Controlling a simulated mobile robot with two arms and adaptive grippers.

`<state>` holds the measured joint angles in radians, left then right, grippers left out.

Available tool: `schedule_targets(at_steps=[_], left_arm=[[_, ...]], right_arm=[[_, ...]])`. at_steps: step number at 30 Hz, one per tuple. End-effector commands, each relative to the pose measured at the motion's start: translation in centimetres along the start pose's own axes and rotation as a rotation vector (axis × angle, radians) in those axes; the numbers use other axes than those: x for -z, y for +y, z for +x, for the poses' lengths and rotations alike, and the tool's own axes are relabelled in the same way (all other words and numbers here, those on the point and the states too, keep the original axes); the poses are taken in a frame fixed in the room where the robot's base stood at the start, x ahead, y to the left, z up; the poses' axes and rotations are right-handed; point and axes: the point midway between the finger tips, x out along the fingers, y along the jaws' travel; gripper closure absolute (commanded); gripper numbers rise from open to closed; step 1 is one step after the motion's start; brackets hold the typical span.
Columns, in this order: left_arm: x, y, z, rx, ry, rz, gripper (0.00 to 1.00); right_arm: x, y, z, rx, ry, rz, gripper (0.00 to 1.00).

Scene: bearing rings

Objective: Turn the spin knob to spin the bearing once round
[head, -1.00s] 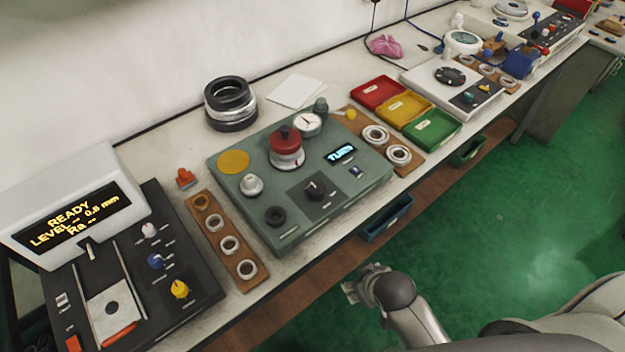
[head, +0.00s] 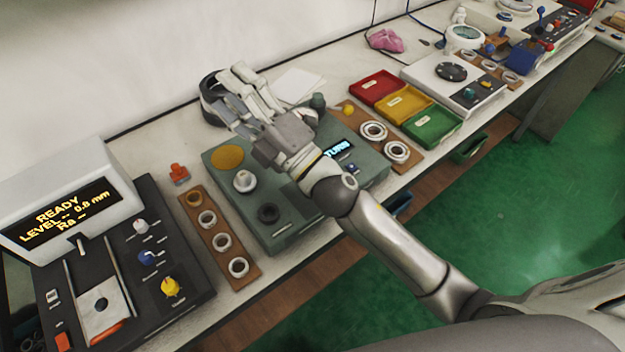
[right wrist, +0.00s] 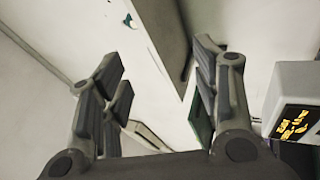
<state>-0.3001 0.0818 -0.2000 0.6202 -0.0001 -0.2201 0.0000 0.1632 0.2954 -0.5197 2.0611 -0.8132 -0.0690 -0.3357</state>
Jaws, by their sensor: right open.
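The green spin tester (head: 285,238) sits on the bench with a lit display (head: 336,149), which seems to read TURN. My right gripper (head: 232,88) is open and empty above the tester's back part. Its hand and forearm cover the red-topped spindle and the black pointer knob on the tester's panel, so I cannot see either one. My left gripper is out of view.
Red, yellow and green trays (head: 433,127) lie to the right. A console with a READY screen (head: 62,212) stands at the left.

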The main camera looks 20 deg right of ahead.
Motion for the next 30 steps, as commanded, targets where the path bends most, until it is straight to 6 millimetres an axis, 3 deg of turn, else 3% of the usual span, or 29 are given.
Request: schedule_targets(at_steps=[4,9,14,17,20,25,30], left_arm=[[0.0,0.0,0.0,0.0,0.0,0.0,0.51],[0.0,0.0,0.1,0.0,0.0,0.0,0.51],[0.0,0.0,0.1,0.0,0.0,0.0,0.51],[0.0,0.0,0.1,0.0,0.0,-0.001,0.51],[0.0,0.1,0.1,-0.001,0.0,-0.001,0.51],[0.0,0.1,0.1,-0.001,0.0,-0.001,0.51],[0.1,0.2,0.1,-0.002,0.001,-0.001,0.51]], right_arm=[[6.7,1.2,1.8,-0.092,0.342,-0.294,0.43],[12.8,-0.8,0.7,-0.149,0.733,-0.622,0.43],[14.9,-5.2,-2.2,-0.145,1.108,-0.92,0.43],[13.9,-8.3,-4.4,-0.108,1.345,-1.092,0.43],[11.0,-11.1,-6.7,-0.037,1.583,-1.246,0.43],[2.8,-13.5,-10.0,0.175,1.975,-1.443,0.43],[-5.5,-12.4,-12.3,0.436,2.27,-1.517,0.43]])
